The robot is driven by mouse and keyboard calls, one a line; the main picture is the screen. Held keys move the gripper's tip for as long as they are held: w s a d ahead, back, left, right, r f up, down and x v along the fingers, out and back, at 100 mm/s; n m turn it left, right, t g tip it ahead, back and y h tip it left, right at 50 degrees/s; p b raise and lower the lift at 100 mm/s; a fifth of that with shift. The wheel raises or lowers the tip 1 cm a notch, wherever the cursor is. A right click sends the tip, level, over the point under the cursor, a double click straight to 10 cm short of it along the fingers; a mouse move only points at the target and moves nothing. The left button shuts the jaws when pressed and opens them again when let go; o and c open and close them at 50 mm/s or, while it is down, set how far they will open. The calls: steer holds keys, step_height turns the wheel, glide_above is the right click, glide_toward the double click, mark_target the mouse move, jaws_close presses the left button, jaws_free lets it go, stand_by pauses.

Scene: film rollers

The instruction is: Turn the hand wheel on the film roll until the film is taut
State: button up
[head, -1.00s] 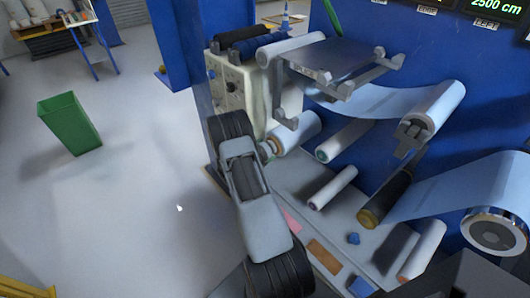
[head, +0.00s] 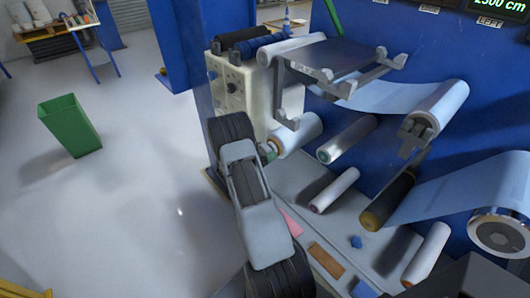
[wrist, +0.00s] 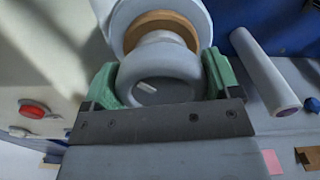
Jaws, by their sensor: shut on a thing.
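The grey hand wheel (wrist: 158,80) fills the middle of the wrist view, with a short pale mark on its face. It sits on the end of a film roll (wrist: 172,22) with a brown core ring; the roll also shows in the head view (head: 298,133). My gripper (wrist: 160,84) has its two green fingers on either side of the wheel and is shut on it. In the head view my gripper (head: 268,152) is at the roll's near end, and my arm mostly hides the wheel. A sheet of film (head: 400,97) runs to an upper right roller and looks smooth.
A cream control box (head: 232,88) with knobs stands left of the roll; its red button (wrist: 34,109) is close to my gripper. Below are white rollers (head: 335,190), a dark roller (head: 388,203) and a large film roll (head: 500,232). The floor at left is free around a green bin (head: 70,126).

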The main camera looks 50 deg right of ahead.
stand_by(0.4)
steer(key=o, duration=0.8)
steer(key=shift+a, duration=0.15)
steer(key=a, duration=0.4)
steer(key=w+a+b, duration=0.1)
steer(key=a, duration=0.4)
steer(key=a+b, duration=0.1)
steer(key=a, duration=0.3)
steer(key=shift+w+a, duration=0.25)
